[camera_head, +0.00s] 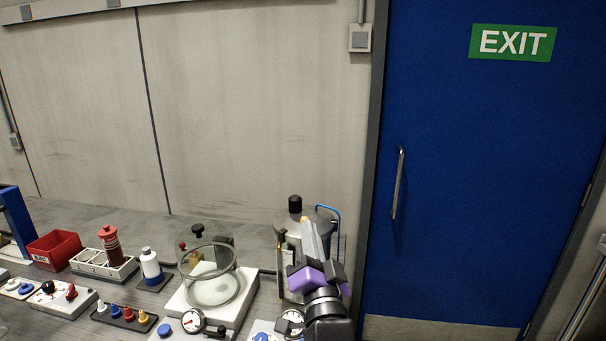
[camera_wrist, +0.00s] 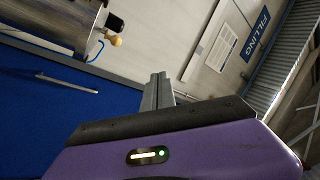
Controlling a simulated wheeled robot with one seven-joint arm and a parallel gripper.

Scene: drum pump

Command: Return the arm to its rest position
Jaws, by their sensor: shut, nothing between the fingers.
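My gripper (camera_head: 308,224) is at the right end of the bench, with its purple body below and its fingers pointing up. It is shut and empty. In the wrist view my gripper's fingers (camera_wrist: 158,76) are together above the purple housing, with nothing held. A metal vessel (camera_head: 322,214) with a black cap stands behind my gripper in the head view, partly hidden by it. A metal cylinder (camera_wrist: 55,18) with a black knob and a tan knob shows at the upper left of the wrist view.
A glass bowl (camera_head: 211,288) on a white base is left of my gripper. A pressure gauge (camera_head: 192,321), a white bottle (camera_head: 150,264), a red-brown bottle (camera_head: 111,245) and a red bin (camera_head: 54,248) also crowd the bench. The blue door (camera_head: 480,180) is at right.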

